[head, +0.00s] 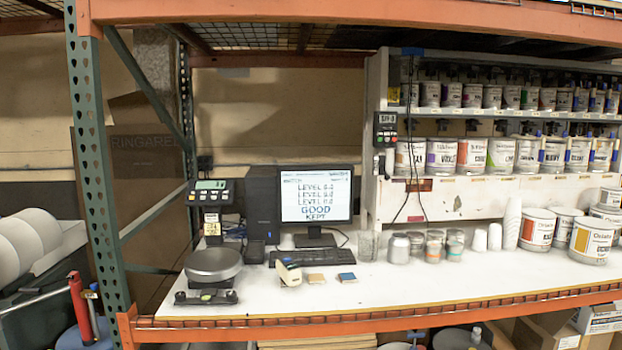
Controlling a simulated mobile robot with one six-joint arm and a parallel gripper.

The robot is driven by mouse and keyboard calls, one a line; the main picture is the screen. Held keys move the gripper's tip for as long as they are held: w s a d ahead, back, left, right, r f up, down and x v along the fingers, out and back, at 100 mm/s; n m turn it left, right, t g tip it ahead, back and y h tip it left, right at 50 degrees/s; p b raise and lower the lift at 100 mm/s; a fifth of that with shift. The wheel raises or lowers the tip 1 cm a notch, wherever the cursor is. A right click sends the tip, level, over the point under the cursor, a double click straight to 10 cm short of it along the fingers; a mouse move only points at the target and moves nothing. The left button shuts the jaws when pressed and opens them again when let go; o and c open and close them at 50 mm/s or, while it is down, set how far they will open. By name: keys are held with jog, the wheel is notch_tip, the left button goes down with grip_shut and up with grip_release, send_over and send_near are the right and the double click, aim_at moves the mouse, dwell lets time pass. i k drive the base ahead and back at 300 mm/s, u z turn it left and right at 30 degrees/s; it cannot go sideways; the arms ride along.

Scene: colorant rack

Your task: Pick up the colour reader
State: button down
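A small whitish hand-held device that looks like the colour reader (289,272) lies on the white worktop (420,285). It sits just in front of the black keyboard (345,256), close to its left end, and right of the round scale. Its fine detail is too small to make out. A tan sample card (315,278) and a blue-topped card (347,278) lie to its right. My gripper is not in this view.
The scale (213,265) stands left, its display (212,191) on a post behind. A monitor (315,197) stands behind the keyboard. Metal and clear cups (399,248) and paint tins (537,229) stand right. The green rack post (92,160) rises at left. The worktop's front strip is clear.

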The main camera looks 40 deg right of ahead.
aim_at(290, 273)
jog(key=k, duration=1.1)
jog(key=z, duration=0.15)
jog(key=i, duration=0.6)
jog(key=z, duration=0.6)
jog(key=i, duration=0.8)
jog(key=z, duration=0.4)
jog(key=i, duration=1.05)
jog(key=z, duration=0.1)
